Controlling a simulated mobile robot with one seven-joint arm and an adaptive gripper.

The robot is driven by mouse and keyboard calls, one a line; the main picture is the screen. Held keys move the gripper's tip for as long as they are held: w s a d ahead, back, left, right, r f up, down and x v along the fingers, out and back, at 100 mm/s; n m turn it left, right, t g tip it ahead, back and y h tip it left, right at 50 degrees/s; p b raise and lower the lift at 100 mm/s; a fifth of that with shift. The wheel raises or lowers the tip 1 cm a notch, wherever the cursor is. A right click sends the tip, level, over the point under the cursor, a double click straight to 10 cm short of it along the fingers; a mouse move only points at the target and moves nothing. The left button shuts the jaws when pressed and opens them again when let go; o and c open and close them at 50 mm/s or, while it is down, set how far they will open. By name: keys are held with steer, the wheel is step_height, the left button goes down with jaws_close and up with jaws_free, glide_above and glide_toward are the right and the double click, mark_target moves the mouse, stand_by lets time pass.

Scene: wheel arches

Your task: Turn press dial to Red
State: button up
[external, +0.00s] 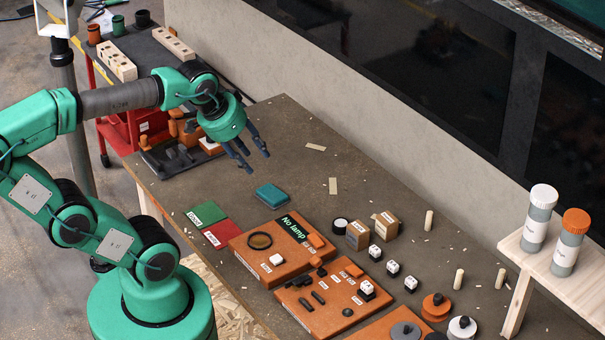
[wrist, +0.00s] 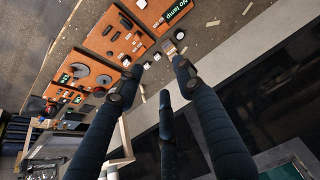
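An orange panel (external: 375,334) with a round grey dial (external: 405,331) is cut off by the bottom edge of the external view. The wrist view shows round dials on orange panels at left, one grey (wrist: 103,80). I cannot read which is the press dial, its colour marks or its setting. My gripper (external: 254,160) is raised above the back left of the bench, far from the panels, with its dark fingers spread and nothing between them. The spread fingers (wrist: 156,78) also show in the wrist view.
Nearer orange panels carry a "No lamp" display (external: 293,228) and several switches (external: 318,300). Small boxes (external: 384,224), white-topped blocks (external: 375,252), and upright pegs (external: 459,279) stand to the right. Two bottles (external: 540,215) stand on a wooden shelf (external: 535,262). A wall borders the back.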

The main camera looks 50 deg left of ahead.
steer(key=w+a+r+n+g+y+p, duration=0.1)
steer(key=w+a+r+p, duration=0.15)
steer(key=w+a, duration=0.75)
steer(key=w+a+r+n+g+p, duration=0.1)
steer(key=w+a+g+p, duration=0.15)
steer(key=w+a, duration=0.75)
steer(key=w+a+f+n+p, duration=0.15)
steer(key=w+a+f, duration=0.25)
steer(key=a, duration=0.4)
steer(key=w+a+f+p, duration=0.2)
steer(key=w+a+f, duration=0.15)
steer(key=a, duration=0.45)
steer(key=s+a+f+n+g+p, duration=0.1)
steer(key=s+a+f+p, duration=0.1)
steer(key=a+f, duration=0.8)
steer(key=s+a+f+n+g+h+p, duration=0.1)
steer(key=s+a+f+p, duration=0.1)
steer(key=a+f, duration=0.9)
steer(key=s+a, duration=0.1)
steer(key=a, duration=0.5)
steer(key=shift+f+p, duration=0.15)
steer(key=shift+p, duration=0.15)
steer(key=shift+f, duration=0.1)
steer(key=shift+f, duration=6.8)
